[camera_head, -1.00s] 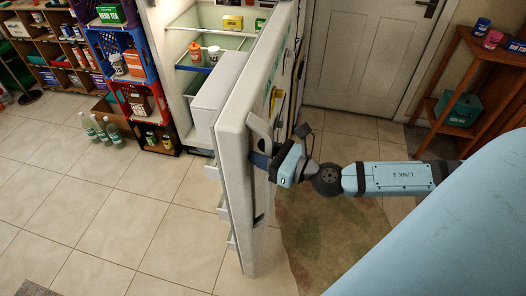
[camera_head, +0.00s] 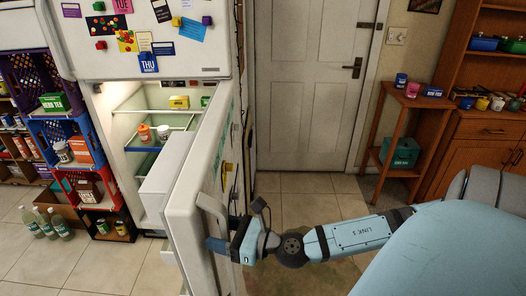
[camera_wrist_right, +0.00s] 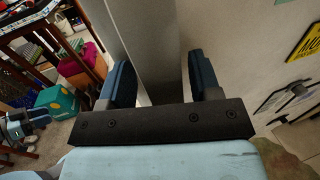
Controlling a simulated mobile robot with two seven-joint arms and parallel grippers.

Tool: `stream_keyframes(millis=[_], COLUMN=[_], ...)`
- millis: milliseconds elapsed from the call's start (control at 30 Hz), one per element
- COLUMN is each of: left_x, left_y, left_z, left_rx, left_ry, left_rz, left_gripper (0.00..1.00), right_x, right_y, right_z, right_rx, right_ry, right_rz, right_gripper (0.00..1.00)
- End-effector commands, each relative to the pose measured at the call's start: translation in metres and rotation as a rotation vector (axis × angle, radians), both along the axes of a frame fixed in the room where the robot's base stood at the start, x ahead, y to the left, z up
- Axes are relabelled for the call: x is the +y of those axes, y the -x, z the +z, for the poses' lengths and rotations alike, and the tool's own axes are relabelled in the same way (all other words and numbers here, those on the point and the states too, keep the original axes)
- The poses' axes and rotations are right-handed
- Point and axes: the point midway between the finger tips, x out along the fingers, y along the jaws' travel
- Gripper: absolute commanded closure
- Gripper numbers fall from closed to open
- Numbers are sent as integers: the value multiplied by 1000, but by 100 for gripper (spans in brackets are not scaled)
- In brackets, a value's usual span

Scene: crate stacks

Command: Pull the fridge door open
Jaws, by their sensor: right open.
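The white fridge door (camera_head: 184,222) stands open in the head view, its edge turned toward me. Its pale handle (camera_head: 212,207) is on the door's right-hand face. My right gripper (camera_head: 218,243) is at the handle's lower part. In the right wrist view, the blue fingers of my right gripper (camera_wrist_right: 160,82) are apart, with the pale handle bar (camera_wrist_right: 146,45) passing between them. I cannot tell whether either finger touches it. The fridge interior (camera_head: 128,126) shows lit shelves with small containers.
Coloured crates (camera_head: 65,130) stack left of the fridge, with bottles (camera_head: 45,223) on the floor beside them. A closed room door (camera_head: 305,100) stands behind. A wooden shelf (camera_head: 398,171) and a cabinet (camera_head: 480,155) are on the right.

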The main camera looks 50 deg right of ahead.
Motion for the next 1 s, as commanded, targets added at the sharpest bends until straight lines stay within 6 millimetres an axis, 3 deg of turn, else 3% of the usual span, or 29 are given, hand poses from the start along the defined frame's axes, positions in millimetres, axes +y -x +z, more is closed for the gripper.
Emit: stream_keyframes(millis=[567, 1000], left_x=[0, -1], left_y=[0, -1], left_z=[-31, -22], left_rx=[4, -2], left_ry=[1, 3], left_rz=[0, 0], left_gripper=[57, 57], right_x=[-33, -53], right_y=[74, 116], right_z=[-4, -1], right_rx=[7, 8], right_ry=[4, 3], right_rz=[7, 4], right_gripper=[43, 43])
